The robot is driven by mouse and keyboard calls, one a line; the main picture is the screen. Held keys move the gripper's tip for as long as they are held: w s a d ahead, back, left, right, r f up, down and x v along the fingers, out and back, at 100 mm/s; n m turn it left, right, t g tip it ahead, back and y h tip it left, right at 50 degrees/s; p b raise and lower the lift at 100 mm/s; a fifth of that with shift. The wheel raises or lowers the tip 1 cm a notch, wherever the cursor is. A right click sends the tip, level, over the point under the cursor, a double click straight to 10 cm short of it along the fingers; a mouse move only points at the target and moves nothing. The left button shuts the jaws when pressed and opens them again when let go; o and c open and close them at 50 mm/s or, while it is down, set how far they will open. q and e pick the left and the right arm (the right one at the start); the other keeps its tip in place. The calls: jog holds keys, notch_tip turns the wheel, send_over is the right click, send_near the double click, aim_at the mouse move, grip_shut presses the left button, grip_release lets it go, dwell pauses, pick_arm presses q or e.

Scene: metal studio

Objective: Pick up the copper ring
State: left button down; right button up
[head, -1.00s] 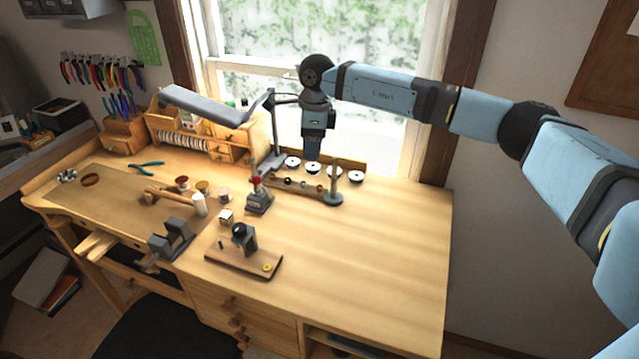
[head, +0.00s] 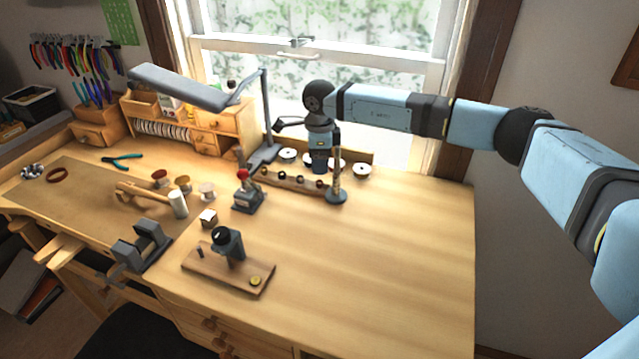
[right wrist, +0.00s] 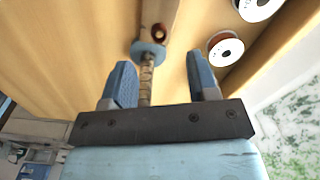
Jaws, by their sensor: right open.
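A low wooden bar (head: 291,180) near the back of the bench carries several small rings. The coppery reddish ring (head: 319,184) sits at its right end, beside the upright ring mandrel (head: 337,185). In the right wrist view the reddish ring (right wrist: 159,32) shows just beyond the round mandrel base (right wrist: 149,52). My right gripper (head: 319,170) points down, open and empty, above and behind that end of the bar. In the wrist view, its fingers (right wrist: 160,80) stand apart with the mandrel visible between them. My left gripper is not in view.
White-rimmed spools (head: 362,169) stand behind the bar, close to my right gripper. A lamp arm (head: 266,115) rises to its left. A red-handled tool (head: 246,192) stands left of the bar. The bench's right side (head: 410,250) is clear.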

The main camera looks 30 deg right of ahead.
aim_at(319, 183)
jog(key=shift+f+p, duration=0.55)
jog(key=shift+f, duration=2.55)
jog(key=c, duration=1)
